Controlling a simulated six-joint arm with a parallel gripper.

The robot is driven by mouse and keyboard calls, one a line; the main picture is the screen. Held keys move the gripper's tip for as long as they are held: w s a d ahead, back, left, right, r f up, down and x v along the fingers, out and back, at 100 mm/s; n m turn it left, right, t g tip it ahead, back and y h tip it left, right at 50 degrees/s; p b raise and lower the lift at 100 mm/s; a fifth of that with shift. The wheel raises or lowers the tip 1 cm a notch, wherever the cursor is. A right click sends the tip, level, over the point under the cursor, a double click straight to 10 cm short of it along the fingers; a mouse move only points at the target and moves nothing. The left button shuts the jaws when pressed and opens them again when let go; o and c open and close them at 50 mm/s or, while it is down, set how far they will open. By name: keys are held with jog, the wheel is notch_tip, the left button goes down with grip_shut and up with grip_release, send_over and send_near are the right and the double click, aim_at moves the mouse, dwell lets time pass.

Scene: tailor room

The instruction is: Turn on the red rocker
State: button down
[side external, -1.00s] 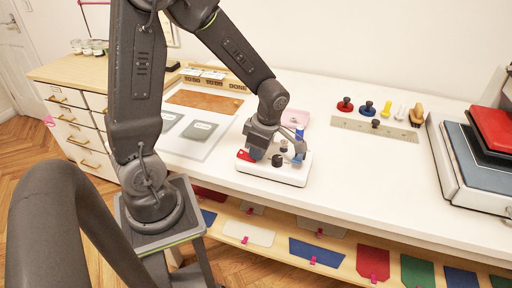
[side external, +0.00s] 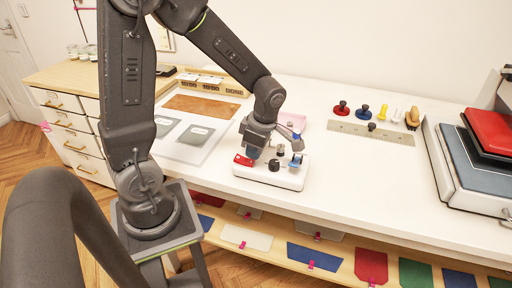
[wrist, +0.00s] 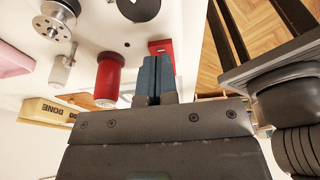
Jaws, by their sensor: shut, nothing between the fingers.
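The red rocker (side external: 243,160) sits at the left end of a white control box (side external: 268,181) on the table. In the wrist view, a red piece that looks like the rocker (wrist: 160,46) shows just beyond my fingertips and is partly covered by them. My gripper (side external: 254,155) is low over the left part of the box, beside the rocker. Its blue fingers are together in the wrist view (wrist: 153,62), with nothing between them. I cannot tell whether the tips touch the rocker, or which way it is tipped.
The box also carries a black knob (side external: 274,165) and a blue part (side external: 296,160). A red cylinder (wrist: 108,78) stands close beside my fingers in the wrist view. A pink pad (side external: 293,121) lies behind. The white tabletop to the right (side external: 355,175) is clear.

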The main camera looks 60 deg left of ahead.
jog(key=v, duration=0.5)
jog(key=shift+a, duration=0.1)
jog(key=w+d+r, duration=0.3)
jog(key=r, duration=0.4)
jog(key=shift+d+r, duration=0.2)
jog(key=shift+r, duration=0.15)
jog(key=s+d+r+m+t+h, duration=0.1)
jog(key=s+m, duration=0.4)
jog(key=m, duration=0.8)
jog(key=s+d+r+m+t, duration=0.1)
jog(key=s+d+m+t, duration=0.3)
jog(key=m, duration=1)
jog(key=shift+s+d+r+t+h, duration=0.3)
jog(key=shift+s+r+t+h, duration=0.1)
jog(key=shift+s+t, duration=0.8)
jog(key=shift+w, duration=0.1)
